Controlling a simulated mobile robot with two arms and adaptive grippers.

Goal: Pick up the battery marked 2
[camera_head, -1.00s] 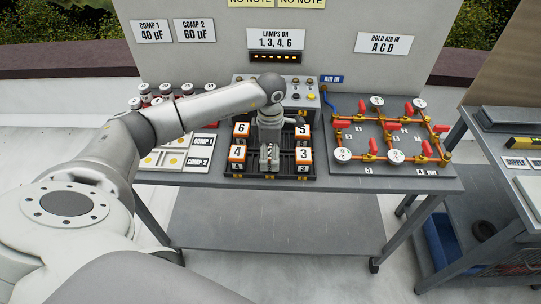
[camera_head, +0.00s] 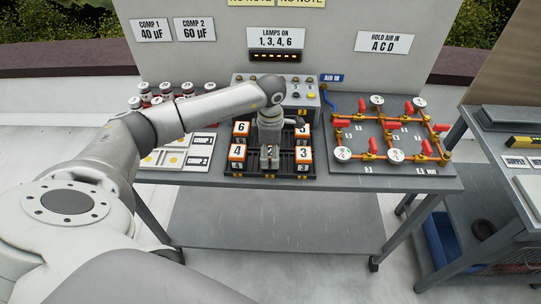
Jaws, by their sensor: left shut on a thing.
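The battery tray (camera_head: 232,175) is a dark rack on the table. Orange and white batteries stand in it, with marks 6 (camera_head: 241,129), 4 (camera_head: 237,152), 3 (camera_head: 304,155) and 5 (camera_head: 302,132), the last partly covered by my arm. My left gripper (camera_head: 270,160) points down into the middle of the tray, between batteries 4 and 3. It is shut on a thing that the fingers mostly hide. I see no mark on that thing and cannot tell which battery it is. No battery marked 2 shows clearly. My right gripper is not in view.
A control box (camera_head: 310,98) stands behind the tray. A pipe board (camera_head: 350,155) with gauges and red valves is at the right. Red and white cylinders (camera_head: 187,91) and a COMP card (camera_head: 200,162) are at the left. A side table (camera_head: 460,130) stands further right.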

